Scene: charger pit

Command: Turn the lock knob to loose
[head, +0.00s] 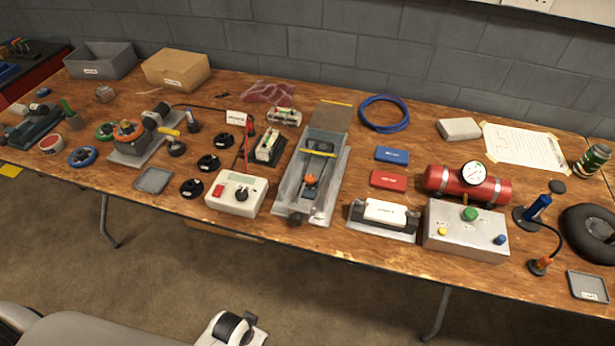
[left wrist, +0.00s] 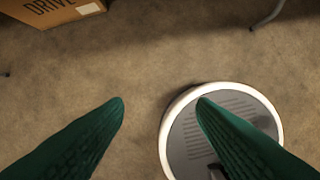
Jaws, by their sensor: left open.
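Several knobs stand on the wooden bench in the head view, and I cannot read which is labelled as the lock knob. An orange knob (head: 310,181) sits on the front of a grey slide fixture (head: 285,207) near the middle. A black knob (head: 242,194) sits on a white box (head: 221,204) to its left. An orange-topped unit (head: 127,129) stands on a grey plate further left. My left gripper (left wrist: 160,102) shows two green fingers spread apart and empty over the floor, away from the bench. My right gripper is not in view.
Black round pieces (head: 209,162) lie left of the white box. A white block in a cradle (head: 385,213), a grey button box (head: 465,231) and a red cylinder with a gauge (head: 467,184) stand to the right. A cardboard box (left wrist: 48,8) lies on the floor.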

